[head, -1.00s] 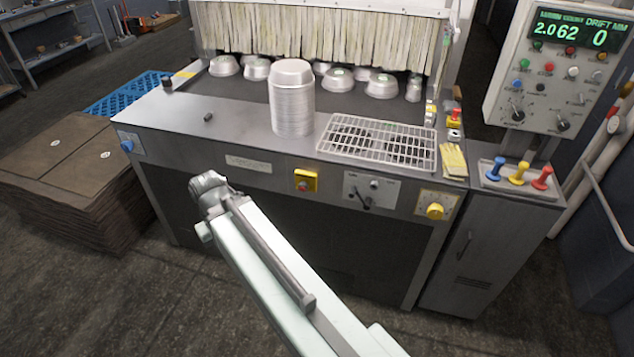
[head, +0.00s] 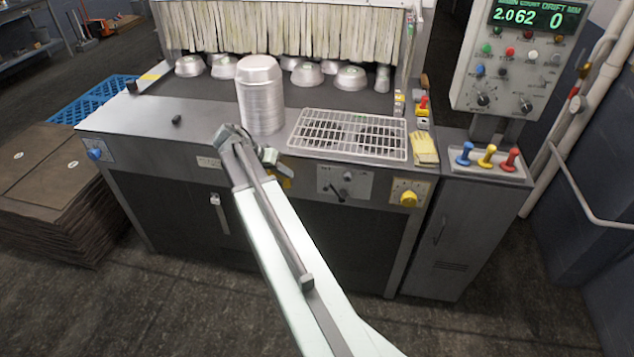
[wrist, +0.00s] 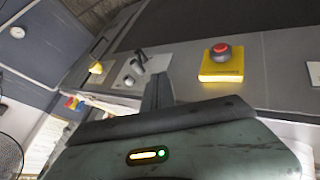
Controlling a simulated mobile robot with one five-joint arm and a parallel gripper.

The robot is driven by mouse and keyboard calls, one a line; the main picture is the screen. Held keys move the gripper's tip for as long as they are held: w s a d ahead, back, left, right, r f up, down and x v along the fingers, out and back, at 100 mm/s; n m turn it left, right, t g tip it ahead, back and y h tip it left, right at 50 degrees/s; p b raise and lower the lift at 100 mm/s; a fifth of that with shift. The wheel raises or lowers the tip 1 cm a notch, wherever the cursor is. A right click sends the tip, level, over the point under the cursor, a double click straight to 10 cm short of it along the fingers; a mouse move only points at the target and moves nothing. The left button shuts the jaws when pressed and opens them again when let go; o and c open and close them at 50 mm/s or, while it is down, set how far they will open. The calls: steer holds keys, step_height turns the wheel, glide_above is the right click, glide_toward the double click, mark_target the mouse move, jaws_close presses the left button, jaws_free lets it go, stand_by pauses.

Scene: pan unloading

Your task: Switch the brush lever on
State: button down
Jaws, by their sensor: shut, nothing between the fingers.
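A small panel with a dark lever (head: 337,190) is on the front of the grey machine, right of centre. In the wrist view the lever (wrist: 138,66) stands out from its pale plate, up and left of my fingers. Its label cannot be read. My gripper (head: 277,160) is in front of the machine's front edge, left of the lever panel and apart from it. It partly hides the yellow box with the red button. In the wrist view my gripper (wrist: 158,88) shows shut and empty fingers.
The yellow box with a red button (wrist: 221,62) is right of my fingers in the wrist view. A yellow knob (head: 408,198) is right of the lever panel. A stack of pans (head: 260,100) and a wire rack (head: 348,134) stand above. Blue, yellow and red handles (head: 487,157) are farther right.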

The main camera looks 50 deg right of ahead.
steer(key=s+d+f+b, duration=0.5)
steer(key=d+f+b, duration=0.2)
steer(key=d, duration=0.1)
steer(key=shift+s, duration=0.25)
stand_by(0.4)
steer(key=shift+s+d+r+t+p, duration=0.15)
steer(key=shift+s+r+t+p, duration=0.2)
steer(key=shift+p, duration=0.45)
